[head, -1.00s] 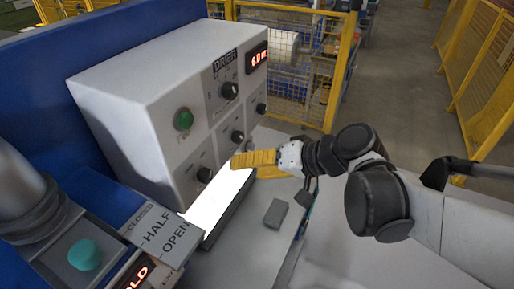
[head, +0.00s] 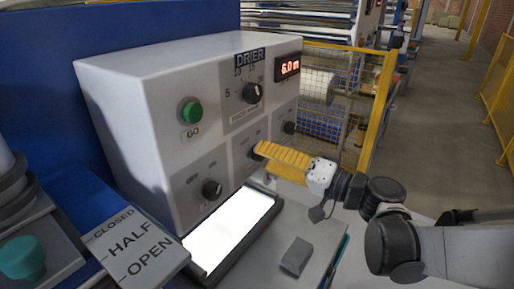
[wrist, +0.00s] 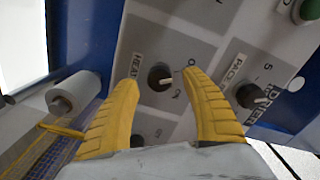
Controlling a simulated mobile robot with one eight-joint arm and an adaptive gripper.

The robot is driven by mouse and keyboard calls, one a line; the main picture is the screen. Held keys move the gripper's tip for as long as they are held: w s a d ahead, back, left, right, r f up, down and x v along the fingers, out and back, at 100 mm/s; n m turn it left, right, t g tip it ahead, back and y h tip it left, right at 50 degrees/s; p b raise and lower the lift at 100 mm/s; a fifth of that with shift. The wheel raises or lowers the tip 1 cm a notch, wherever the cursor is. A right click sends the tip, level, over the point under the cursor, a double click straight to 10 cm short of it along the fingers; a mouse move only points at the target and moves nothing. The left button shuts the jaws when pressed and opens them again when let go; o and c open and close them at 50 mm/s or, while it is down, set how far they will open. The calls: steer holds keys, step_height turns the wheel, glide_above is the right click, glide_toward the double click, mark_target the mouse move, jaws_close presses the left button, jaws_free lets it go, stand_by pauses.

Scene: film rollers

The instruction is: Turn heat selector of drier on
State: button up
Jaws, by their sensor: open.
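The drier (head: 140,120) is a pale grey box with a sloping control panel. Its heat selector (wrist: 160,77) is a black knob with a light pointer mark, under the word HEAT in the wrist view. "ON" is printed near it; I cannot tell for sure which mark the pointer faces. In the head view the knob (head: 254,152) is the middle one of the lower row, partly behind my gripper. My gripper (head: 262,150) has yellow fingers and faces the panel. In the wrist view its open fingers (wrist: 165,85) lie either side of the knob, apart from it.
The pace knob (head: 252,93), the green GO button (head: 191,111), a left lower knob (head: 211,189) and a right lower knob (head: 289,128) share the panel. A bright lit plate (head: 230,230) and a small grey block (head: 297,256) lie below. Yellow fencing (head: 375,110) stands behind.

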steer(key=shift+x, duration=1.1)
steer(key=shift+c, duration=0.5)
steer(key=c, duration=1.1)
steer(key=shift+m, duration=0.3)
steer(key=m, duration=0.5)
steer(key=shift+m, duration=0.3)
steer(key=m+p, duration=0.1)
steer(key=m, duration=0.4)
steer(key=shift+m, duration=0.3)
